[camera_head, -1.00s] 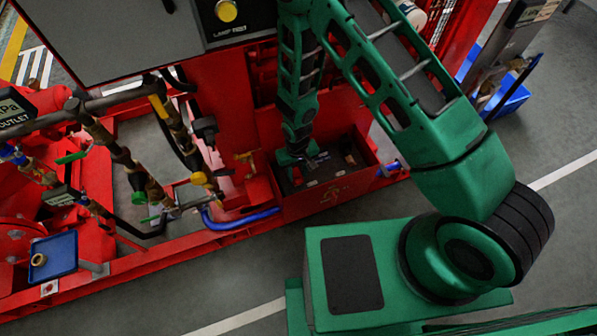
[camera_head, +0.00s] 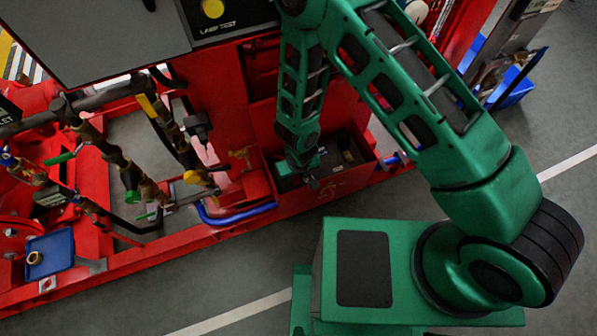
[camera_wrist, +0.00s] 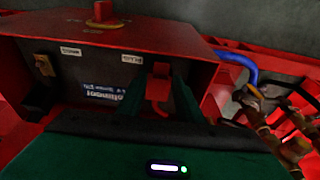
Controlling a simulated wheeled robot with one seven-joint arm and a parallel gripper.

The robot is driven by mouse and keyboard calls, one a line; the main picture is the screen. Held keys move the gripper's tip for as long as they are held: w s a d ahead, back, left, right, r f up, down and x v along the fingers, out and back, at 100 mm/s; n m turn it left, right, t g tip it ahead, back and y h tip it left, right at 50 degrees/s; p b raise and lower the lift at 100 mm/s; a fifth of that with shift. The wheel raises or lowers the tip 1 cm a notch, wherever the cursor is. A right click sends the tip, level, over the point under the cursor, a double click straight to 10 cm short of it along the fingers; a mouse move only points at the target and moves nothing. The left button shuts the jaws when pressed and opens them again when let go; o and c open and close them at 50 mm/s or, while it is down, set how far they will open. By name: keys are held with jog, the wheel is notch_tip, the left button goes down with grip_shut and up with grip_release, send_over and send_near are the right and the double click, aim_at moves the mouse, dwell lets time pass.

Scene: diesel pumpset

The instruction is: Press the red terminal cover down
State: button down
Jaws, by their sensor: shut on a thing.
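The red terminal cover (camera_wrist: 158,88) is in the wrist view, on the dark battery (camera_wrist: 95,85) beside the "PLUS" label. My gripper (camera_wrist: 158,98) has its two green fingers on either side of the cover and is shut on it. I cannot tell whether the cover is fully seated. In the head view my gripper (camera_head: 308,178) reaches down into the red battery box (camera_head: 330,186) at its left part; the cover is hidden there. The other terminal (camera_wrist: 43,65), brownish yellow, shows near the "MINUS" label.
The red box walls surround the battery closely. A red knob (camera_wrist: 101,12) stands on the box edge in the wrist view. Pipes and valves (camera_head: 150,185) and a blue hose (camera_head: 237,215) lie left of the box. Grey floor (camera_head: 440,185) is open at the right.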

jog(key=shift+s+d+f, duration=0.15)
jog(key=shift+s+d, duration=0.1)
jog(key=shift+s, duration=0.05)
jog(key=c, duration=1.6)
grip_release()
jog(key=shift+w+a, duration=0.1)
jog(key=shift+r, duration=0.6)
jog(key=v, duration=0.9)
jog(key=shift+r, duration=0.3)
